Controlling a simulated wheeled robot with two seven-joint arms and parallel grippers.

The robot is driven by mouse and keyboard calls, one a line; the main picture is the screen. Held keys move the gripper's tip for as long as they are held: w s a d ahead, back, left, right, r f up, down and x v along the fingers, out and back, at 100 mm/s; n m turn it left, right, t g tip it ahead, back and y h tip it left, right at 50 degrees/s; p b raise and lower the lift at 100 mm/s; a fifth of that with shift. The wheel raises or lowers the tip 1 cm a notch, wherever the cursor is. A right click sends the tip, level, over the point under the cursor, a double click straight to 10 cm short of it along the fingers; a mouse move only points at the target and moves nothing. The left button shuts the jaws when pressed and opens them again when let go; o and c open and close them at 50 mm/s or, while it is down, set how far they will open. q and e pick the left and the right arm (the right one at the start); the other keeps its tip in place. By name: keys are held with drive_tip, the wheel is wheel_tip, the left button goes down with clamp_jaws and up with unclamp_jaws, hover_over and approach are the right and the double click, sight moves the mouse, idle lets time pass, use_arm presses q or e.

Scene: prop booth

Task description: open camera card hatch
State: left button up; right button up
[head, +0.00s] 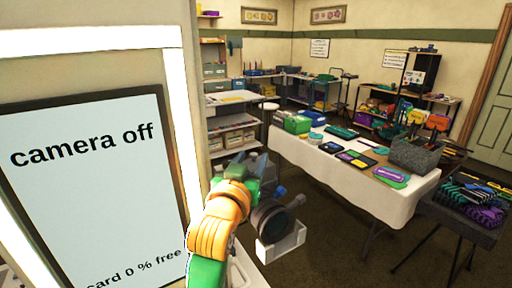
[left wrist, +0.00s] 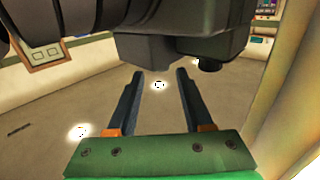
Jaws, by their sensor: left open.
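The camera (head: 272,222) is black with a round lens and sits on a white block (head: 283,245) beside the lit panel. In the left wrist view a large dark body, which looks like the camera (left wrist: 185,28), fills the top. I cannot make out its card hatch in either view. My left gripper (left wrist: 160,74) is open, with nothing between its two dark fingers; their tips are close to the dark body's underside, contact unclear. In the head view my orange and green left arm partly hides the camera. My right gripper is not in view.
A screen (head: 95,190) at the left reads "camera off" and "card 0 % free", framed by a bright light strip. A white-clothed table (head: 345,178) with boxes and tools stands to the right. Dark carpet (head: 330,250) between shows free room.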

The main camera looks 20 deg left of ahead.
sight(253, 154)
use_arm(q)
drive_tip(key=shift+w+a+r+p, duration=0.25)
drive_tip(key=shift+w+p, duration=0.05)
drive_tip(key=shift+w, duration=0.35)
drive_tip(key=shift+w+a+f, duration=0.1)
drive_tip(key=shift+w+f, duration=0.2)
drive_tip(key=shift+w, duration=0.35)
drive_tip(key=shift+w+a+f, duration=0.1)
drive_tip(key=shift+w+f, duration=0.15)
drive_tip(key=shift+w, duration=0.35)
drive_tip(key=shift+w+f, duration=0.1)
drive_tip(key=shift+w, duration=0.15)
drive_tip(key=shift+s+d, duration=0.1)
drive_tip(key=shift+s, duration=0.2)
drive_tip(key=shift+c, duration=1.1)
drive_tip(key=shift+s+r, duration=0.25)
drive_tip(key=shift+r, duration=0.05)
clamp_jaws()
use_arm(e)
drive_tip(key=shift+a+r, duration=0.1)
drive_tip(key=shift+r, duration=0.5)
